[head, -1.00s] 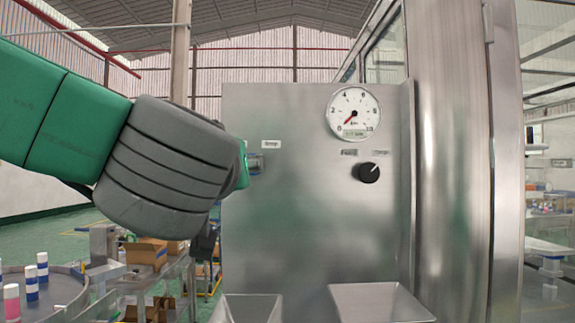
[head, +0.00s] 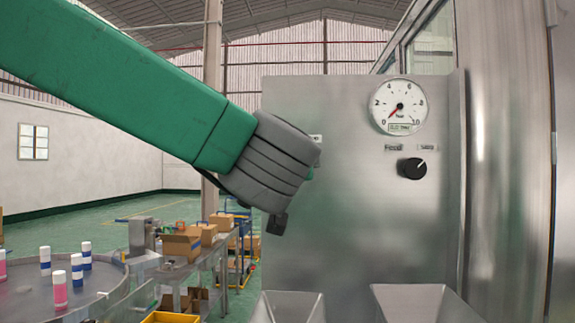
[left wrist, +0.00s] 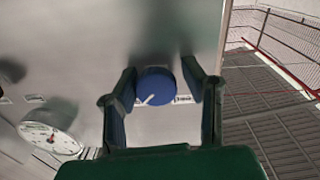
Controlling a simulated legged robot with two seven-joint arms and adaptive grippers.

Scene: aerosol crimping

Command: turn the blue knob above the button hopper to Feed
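The blue knob (left wrist: 155,87) shows in the left wrist view on the steel panel (left wrist: 90,50). Its white pointer mark is toward the lower left in that view, near a small label. A second label (left wrist: 183,99) sits at its lower right; I cannot read either surely. My left gripper (left wrist: 158,72) is open, with one finger on each side of the knob; I cannot tell whether they touch it. In the head view my left wrist hides the knob and part of a label. My right gripper is not in view.
A round gauge (head: 399,106) and a black knob (head: 412,168) are on the panel's right side. Two steel hoppers (head: 290,307) (head: 412,302) stand below. At left is a round table (head: 30,300) with several small cans, and boxes (head: 182,245) behind.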

